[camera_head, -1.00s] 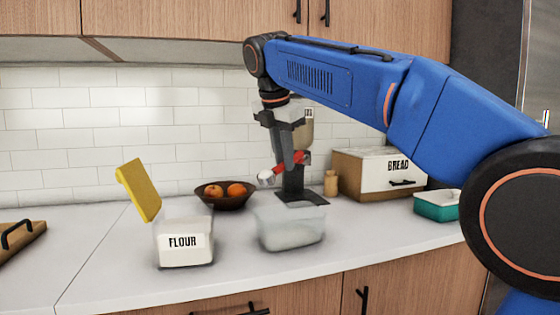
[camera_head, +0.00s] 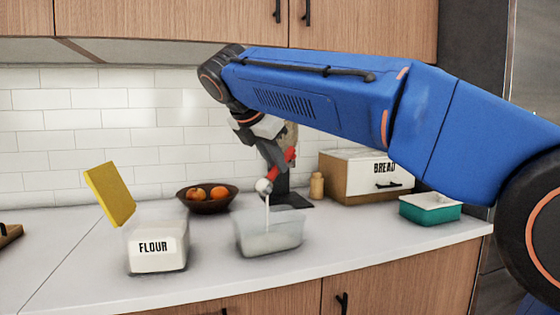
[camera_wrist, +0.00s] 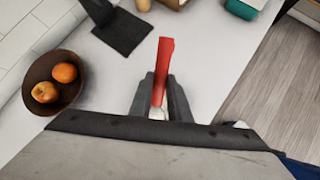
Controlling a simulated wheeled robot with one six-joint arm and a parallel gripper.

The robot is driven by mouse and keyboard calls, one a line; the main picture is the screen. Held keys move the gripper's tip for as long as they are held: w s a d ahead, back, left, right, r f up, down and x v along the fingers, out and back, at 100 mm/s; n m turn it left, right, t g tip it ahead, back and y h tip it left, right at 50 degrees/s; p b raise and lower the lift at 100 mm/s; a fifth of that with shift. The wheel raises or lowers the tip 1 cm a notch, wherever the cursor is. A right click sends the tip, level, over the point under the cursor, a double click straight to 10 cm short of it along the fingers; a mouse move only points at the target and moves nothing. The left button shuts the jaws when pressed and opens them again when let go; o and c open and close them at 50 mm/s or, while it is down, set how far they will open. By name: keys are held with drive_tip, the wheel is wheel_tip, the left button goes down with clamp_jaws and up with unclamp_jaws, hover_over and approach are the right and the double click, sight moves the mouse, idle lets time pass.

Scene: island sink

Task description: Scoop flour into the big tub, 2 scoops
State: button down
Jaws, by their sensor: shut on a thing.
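My gripper (camera_head: 280,162) is shut on the red handle of a scoop (camera_head: 264,187), above the left part of the clear tub (camera_head: 290,240). The pale scoop head tips downward, and a thin white stream of flour (camera_head: 267,212) falls from it into the tub. Pale contents show low in the tub. The wrist view shows my gripper (camera_wrist: 160,98) around the red handle (camera_wrist: 164,60); the scoop head is mostly hidden there. The flour bin (camera_head: 157,262), labelled FLOUR, stands left of the tub with its yellow lid (camera_head: 110,195) raised.
A dark bowl of fruit (camera_head: 207,206) stands behind the bin and tub. A dark stand (camera_head: 292,203), a small wooden jar (camera_head: 317,186), a bread box (camera_head: 345,178) and a green dish (camera_head: 430,211) are behind and right. The counter's front strip is clear.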

drive_tip(key=s+a+t+h, duration=0.1)
drive_tip(key=a+t+h, duration=0.1)
drive_tip(key=shift+s+a+n+t+h, duration=0.15)
drive_tip(key=shift+s+n+t+h, duration=0.15)
drive_tip(key=shift+s+t+h, duration=0.1)
drive_tip(key=shift+s+a+r+t+h, duration=0.2)
drive_tip(key=shift+s+a+t+h, duration=0.5)
drive_tip(key=shift+t+h, duration=0.4)
drive_tip(key=shift+w+r, duration=0.1)
idle(0.4)
drive_tip(key=shift+r, duration=1.9)
